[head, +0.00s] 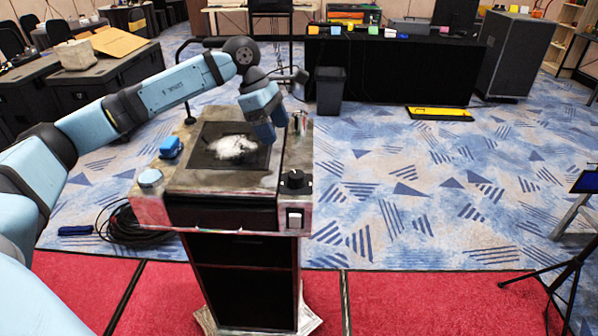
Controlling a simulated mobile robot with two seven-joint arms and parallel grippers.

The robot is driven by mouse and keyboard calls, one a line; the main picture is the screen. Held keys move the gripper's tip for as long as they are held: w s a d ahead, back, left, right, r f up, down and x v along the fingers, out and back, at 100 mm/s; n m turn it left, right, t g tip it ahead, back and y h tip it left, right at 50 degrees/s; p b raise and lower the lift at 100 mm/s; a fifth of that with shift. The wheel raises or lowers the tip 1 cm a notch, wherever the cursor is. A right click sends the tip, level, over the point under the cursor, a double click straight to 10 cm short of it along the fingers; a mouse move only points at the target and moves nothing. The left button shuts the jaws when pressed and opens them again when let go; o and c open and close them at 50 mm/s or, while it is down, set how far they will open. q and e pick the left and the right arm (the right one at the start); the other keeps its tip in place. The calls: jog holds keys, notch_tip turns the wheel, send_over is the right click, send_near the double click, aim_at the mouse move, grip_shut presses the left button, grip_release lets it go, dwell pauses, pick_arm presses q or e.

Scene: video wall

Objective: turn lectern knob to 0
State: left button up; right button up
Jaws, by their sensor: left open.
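The lectern (222,183) stands upright in front of me with a slanted, worn top. A dark panel with a white patch is set into the top. A black round knob (295,179) sits at the lectern's right front corner. Its pointer and any scale marks are too small to read. My left arm reaches in from the left over the lectern. My left gripper (272,126) is open and points down, above the right part of the dark panel, behind the knob and apart from it. Nothing shows between its fingers. My right gripper is not in view.
A blue object (171,147) and a pale blue round button (150,177) are on the lectern's left side. A white switch (294,219) is on its front, below the knob. Coiled black cable (140,228) lies on the floor at left. Patterned carpet at right is mostly clear.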

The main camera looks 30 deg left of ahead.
aim_at(295, 174)
pick_arm(q)
jog(key=p+x, duration=0.1)
jog(key=x, duration=1.1)
jog(key=shift+d+f, duration=0.2)
jog(key=shift+f, duration=0.1)
jog(key=c, duration=0.9)
